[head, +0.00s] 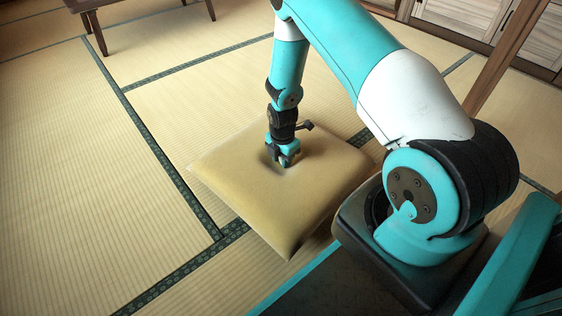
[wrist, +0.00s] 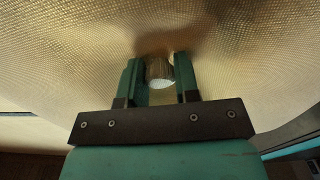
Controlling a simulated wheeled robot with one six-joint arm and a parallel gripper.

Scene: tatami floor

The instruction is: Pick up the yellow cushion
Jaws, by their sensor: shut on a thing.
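The yellow cushion (head: 300,215) is square and puffy, in the middle of the head view, close beside my base. My gripper (head: 283,163) points down into the middle of its top, where the fabric is dented around the fingers. In the wrist view the cushion (wrist: 70,60) fills most of the picture. My gripper (wrist: 160,75) shows there with its two fingers apart and a pinched fold of fabric between them. The fingertips are partly sunk in the fabric. The head view does not show clearly whether the cushion's underside touches the floor.
Tatami floor (head: 70,190) with dark green borders lies open to the left and behind the cushion. A low wooden table (head: 140,8) stands at the back left. Wooden cabinets (head: 470,20) and a slanting wooden post (head: 508,55) are at the upper right.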

